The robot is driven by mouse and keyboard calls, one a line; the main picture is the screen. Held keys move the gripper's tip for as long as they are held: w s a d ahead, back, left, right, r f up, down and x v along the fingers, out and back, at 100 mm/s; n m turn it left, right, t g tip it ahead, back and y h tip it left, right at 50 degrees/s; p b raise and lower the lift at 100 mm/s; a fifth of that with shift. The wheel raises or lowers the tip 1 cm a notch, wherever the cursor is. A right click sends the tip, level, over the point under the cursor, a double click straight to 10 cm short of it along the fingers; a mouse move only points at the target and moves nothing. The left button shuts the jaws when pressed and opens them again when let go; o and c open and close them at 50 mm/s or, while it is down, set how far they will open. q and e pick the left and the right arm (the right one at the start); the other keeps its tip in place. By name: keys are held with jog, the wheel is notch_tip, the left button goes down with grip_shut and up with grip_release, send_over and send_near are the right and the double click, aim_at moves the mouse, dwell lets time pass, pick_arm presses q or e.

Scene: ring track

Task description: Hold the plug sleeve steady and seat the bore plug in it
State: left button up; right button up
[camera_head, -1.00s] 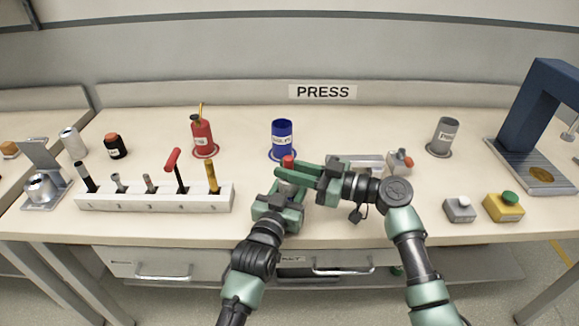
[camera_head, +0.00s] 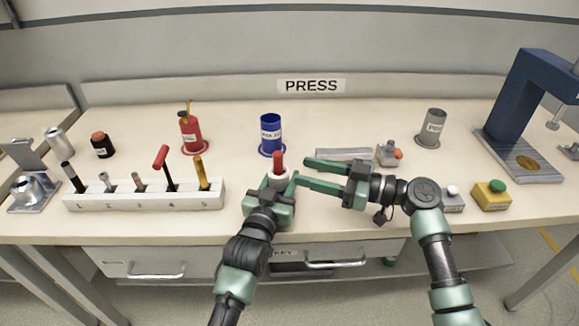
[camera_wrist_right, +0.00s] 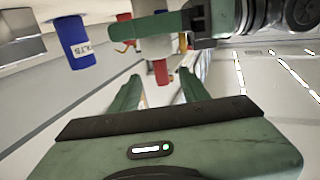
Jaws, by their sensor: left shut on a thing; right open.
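The white plug sleeve (camera_head: 279,182) stands upright in my left gripper (camera_head: 276,188), which is shut on it above the table's front part. The red bore plug (camera_head: 278,162) stands upright at the sleeve's top, its upper part sticking out; how deep it sits is hidden. My right gripper (camera_head: 303,170) is open and empty, its fingertips just right of the plug and apart from it. In the right wrist view the red plug (camera_wrist_right: 161,72) and white sleeve (camera_wrist_right: 156,46) show beyond the open fingers, with my left gripper (camera_wrist_right: 165,25) across the sleeve.
A white rack (camera_head: 145,195) of tools stands left. A blue can (camera_head: 270,133) and a red can (camera_head: 191,135) stand behind. A metal block (camera_head: 343,154), grey can (camera_head: 432,128), yellow button box (camera_head: 491,196) and blue press (camera_head: 520,105) are right.

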jog(key=v, duration=0.4)
jog(key=shift+d, duration=0.15)
pick_arm(q)
jog(key=o, duration=1.4)
jog(key=shift+o, duration=0.2)
